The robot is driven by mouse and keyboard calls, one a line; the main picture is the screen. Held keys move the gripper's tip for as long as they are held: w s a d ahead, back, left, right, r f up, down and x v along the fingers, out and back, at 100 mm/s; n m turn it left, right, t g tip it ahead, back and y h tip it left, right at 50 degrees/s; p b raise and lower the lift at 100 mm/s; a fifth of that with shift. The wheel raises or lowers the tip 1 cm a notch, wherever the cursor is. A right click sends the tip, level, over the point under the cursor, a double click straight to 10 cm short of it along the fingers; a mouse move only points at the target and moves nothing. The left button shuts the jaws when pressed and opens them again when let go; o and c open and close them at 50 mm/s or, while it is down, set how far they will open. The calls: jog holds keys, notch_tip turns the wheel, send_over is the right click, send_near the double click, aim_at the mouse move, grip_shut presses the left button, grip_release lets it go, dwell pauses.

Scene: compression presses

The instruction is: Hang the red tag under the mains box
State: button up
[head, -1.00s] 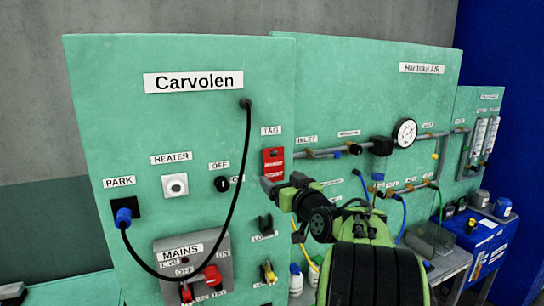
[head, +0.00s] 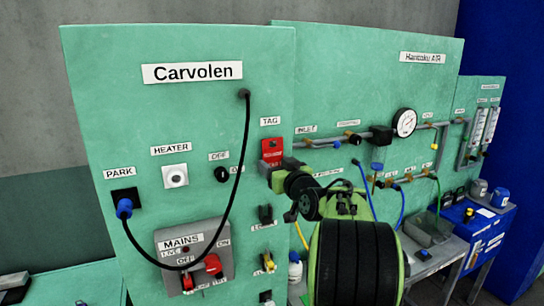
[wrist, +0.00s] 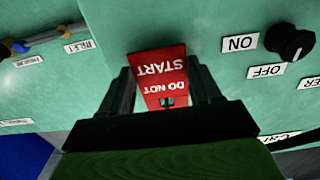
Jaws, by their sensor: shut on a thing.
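The red tag (head: 272,150) sits against the green Carvolen panel (head: 100,75), just under the TAG label. In the wrist view the red tag (wrist: 160,75), lettered DO NOT START, lies between the two dark fingers of my gripper (wrist: 163,90). My gripper (head: 275,168) is shut on the tag, and my arm covers the tag's lower part in the head view. The grey mains box (head: 167,243) is on the lower left of the panel, with a red handle (head: 213,264) on its front.
A black cable (head: 241,190) hangs from the panel top and loops down across the mains box to the blue PARK plug (head: 124,207). The black OFF/ON knob (head: 221,174) is left of the tag. Inlet pipes with a gauge (head: 404,122) run to the right.

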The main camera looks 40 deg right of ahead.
jog(key=shift+r, duration=0.6)
jog(key=shift+s, duration=0.15)
jog(key=shift+b+v, duration=1.85)
jog(key=shift+v, duration=0.55)
jog(key=b+v, duration=0.3)
jog(key=v, duration=0.2)
dwell(0.8)
